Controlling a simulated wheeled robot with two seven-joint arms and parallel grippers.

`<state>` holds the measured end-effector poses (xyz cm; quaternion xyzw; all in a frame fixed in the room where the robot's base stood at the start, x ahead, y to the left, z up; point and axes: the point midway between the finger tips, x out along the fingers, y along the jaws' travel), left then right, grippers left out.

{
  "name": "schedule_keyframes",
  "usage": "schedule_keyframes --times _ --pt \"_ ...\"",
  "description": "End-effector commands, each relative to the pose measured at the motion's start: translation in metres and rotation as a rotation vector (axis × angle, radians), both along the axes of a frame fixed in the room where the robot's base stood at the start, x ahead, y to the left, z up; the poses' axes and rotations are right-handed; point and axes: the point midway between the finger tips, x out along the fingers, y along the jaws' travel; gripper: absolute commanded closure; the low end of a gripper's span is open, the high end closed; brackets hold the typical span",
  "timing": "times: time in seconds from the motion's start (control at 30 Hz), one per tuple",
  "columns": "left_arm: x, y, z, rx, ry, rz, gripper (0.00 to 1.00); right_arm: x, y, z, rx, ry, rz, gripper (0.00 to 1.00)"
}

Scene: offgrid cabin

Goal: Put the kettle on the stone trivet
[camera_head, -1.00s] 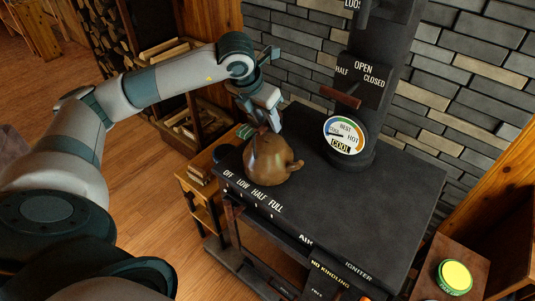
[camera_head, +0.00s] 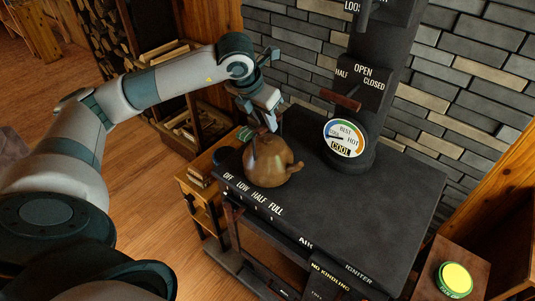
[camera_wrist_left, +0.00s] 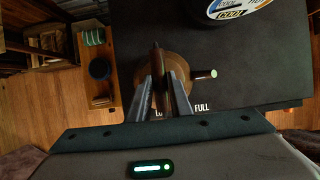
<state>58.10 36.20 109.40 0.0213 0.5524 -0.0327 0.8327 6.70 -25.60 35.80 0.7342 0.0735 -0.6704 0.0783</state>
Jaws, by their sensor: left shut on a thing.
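The kettle (camera_head: 272,164) is round, brown and coppery, with a short spout pointing right, at the near left corner of the black stove top. My left gripper (camera_head: 265,125) is above it, shut on its upright handle, which also shows between the fingers in the left wrist view (camera_wrist_left: 157,60). I cannot tell whether the kettle's bottom touches the stove. A dark round piece (camera_wrist_left: 100,68), possibly the stone trivet, lies on the small wooden side table left of the stove. The kettle and stove partly hide it in the head view. My right gripper is not in view.
The stove top (camera_head: 370,195) is clear to the right of the kettle. The flue pipe with a dial (camera_head: 344,137) and a handle rises behind. A green striped thing (camera_wrist_left: 93,37) is on the side table (camera_wrist_left: 97,93). A yellow-green button (camera_head: 455,279) stands at the right.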

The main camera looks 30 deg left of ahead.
Motion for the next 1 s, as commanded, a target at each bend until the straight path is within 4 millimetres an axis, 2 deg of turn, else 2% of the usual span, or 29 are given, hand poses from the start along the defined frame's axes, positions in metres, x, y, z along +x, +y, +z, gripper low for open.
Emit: schedule_keyframes --times 1.0 --pt "0.0009 -0.0001 0.0128 0.0 -0.005 0.0 1.0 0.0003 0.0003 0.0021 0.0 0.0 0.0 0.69"
